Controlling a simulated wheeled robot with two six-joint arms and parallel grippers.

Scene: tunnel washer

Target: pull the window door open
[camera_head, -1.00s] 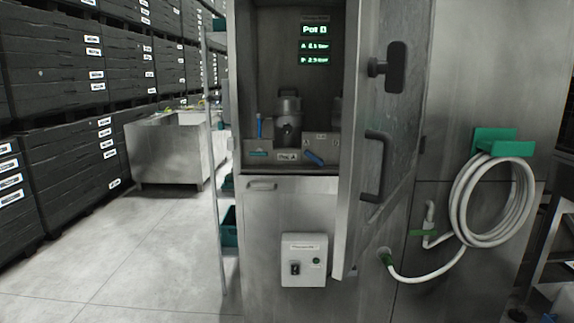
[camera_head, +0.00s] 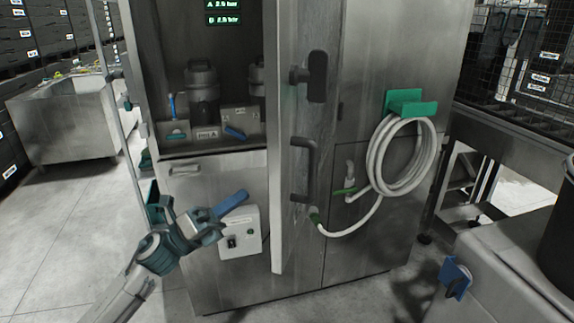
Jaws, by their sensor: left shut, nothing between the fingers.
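The window door (camera_head: 325,125) is a tall grey metal leaf on the front of the steel cabinet. It stands swung out, with its pale edge toward me and the cabinet's upper compartment exposed on its left. A dark bar handle (camera_head: 307,168) and a black latch (camera_head: 315,76) sit on its face. My left gripper (camera_head: 232,203) is shut and empty, with blue fingertips. It appears in front of the cabinet's lower panel, left of the door edge and apart from the handle. My right gripper is out of view.
A white switch box (camera_head: 240,232) is on the lower panel behind my left gripper. A coiled white hose (camera_head: 402,155) hangs on a green holder (camera_head: 410,104) right of the door. A grey bench (camera_head: 510,265) stands at lower right.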

